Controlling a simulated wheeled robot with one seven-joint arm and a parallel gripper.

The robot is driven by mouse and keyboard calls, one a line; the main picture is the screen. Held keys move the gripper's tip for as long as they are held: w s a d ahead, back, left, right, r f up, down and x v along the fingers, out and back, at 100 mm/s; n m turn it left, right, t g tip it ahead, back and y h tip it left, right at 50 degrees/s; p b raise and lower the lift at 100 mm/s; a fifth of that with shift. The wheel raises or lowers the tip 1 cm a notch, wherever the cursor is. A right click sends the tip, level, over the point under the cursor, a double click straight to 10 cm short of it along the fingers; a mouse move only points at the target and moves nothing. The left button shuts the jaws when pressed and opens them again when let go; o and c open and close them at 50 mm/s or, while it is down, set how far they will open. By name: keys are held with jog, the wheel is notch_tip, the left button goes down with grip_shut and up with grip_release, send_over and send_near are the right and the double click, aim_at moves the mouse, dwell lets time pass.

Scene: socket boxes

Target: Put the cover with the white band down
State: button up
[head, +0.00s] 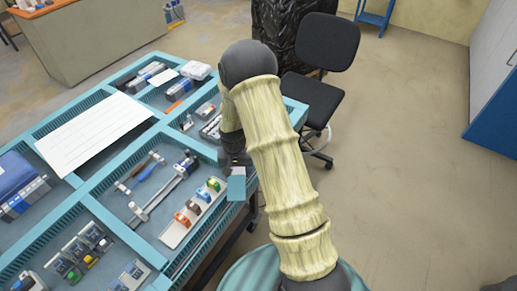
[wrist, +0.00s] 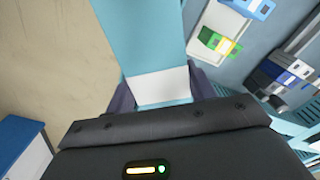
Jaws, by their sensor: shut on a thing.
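My gripper (wrist: 162,92) is shut on the cover with the white band (wrist: 160,84). The pale band crosses the cover between the two dark fingers in the wrist view. In the head view the cover (head: 236,188) shows as a small teal piece under my gripper (head: 236,168), at the right edge of the teal table. Its teal matches the table rim, so I cannot tell whether it touches the rim or hangs above it. My arm hides part of the table edge behind it.
The teal sectioned table (head: 82,198) holds a rack of coloured pieces (head: 194,212), close left of my gripper. A white sheet (head: 95,130) lies farther left. A black chair (head: 312,95) stands behind my arm. The floor at the right is clear.

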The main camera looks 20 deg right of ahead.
jog(key=n, duration=0.1)
jog(key=w+n, duration=0.1)
jog(key=n, duration=0.2)
jog(key=shift+w+d, duration=0.1)
jog(key=shift+w, duration=0.15)
jog(key=shift+w, duration=0.1)
